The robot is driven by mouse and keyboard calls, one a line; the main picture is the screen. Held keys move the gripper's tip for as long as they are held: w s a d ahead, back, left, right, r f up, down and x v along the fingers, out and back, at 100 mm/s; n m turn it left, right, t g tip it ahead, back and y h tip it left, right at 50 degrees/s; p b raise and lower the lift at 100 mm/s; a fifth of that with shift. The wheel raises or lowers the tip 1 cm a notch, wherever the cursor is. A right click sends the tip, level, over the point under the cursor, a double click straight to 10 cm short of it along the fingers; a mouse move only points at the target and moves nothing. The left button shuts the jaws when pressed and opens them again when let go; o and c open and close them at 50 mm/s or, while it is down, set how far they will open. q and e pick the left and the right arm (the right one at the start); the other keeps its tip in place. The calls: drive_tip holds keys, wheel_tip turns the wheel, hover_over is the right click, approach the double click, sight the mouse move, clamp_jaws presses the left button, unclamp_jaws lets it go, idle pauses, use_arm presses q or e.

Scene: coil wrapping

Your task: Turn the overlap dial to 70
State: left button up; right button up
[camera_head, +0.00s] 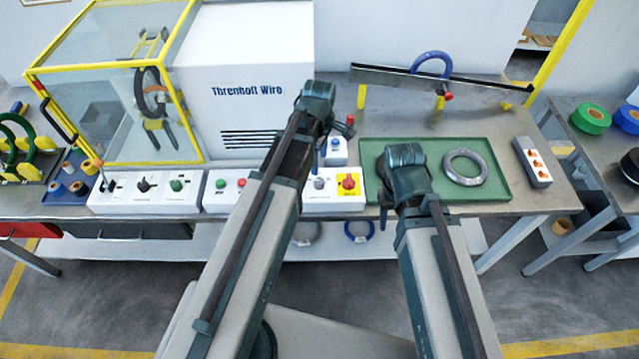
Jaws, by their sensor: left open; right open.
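Low white control boxes stand along the bench front. The left box (130,205) carries a small lever, a black knob (144,184) and a green button (176,185). The right box carries a grey knob (320,183) and a red switch on a yellow plate (348,183). Labels are too small to read, so I cannot tell which knob is the overlap dial. My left gripper (341,126) is open above the boxes, partly hidden by its wrist. My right gripper (384,198) is open at the green tray's left edge, mostly hidden by its wrist. Neither visibly touches a knob.
The green tray (490,193) holds a grey wire coil (465,167). A yellow-framed clear guard (95,110) and a white machine housing (255,60) stand behind the boxes. A blue ring (431,58) hangs at a rail. A box with orange sockets (533,162) stands right.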

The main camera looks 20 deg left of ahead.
sight(319, 181)
use_arm(q)
wheel_tip(319, 181, down, 10)
drive_tip(key=b, duration=0.8)
drive_tip(key=shift+r, duration=0.25)
drive_tip(key=shift+r, duration=0.1)
clamp_jaws()
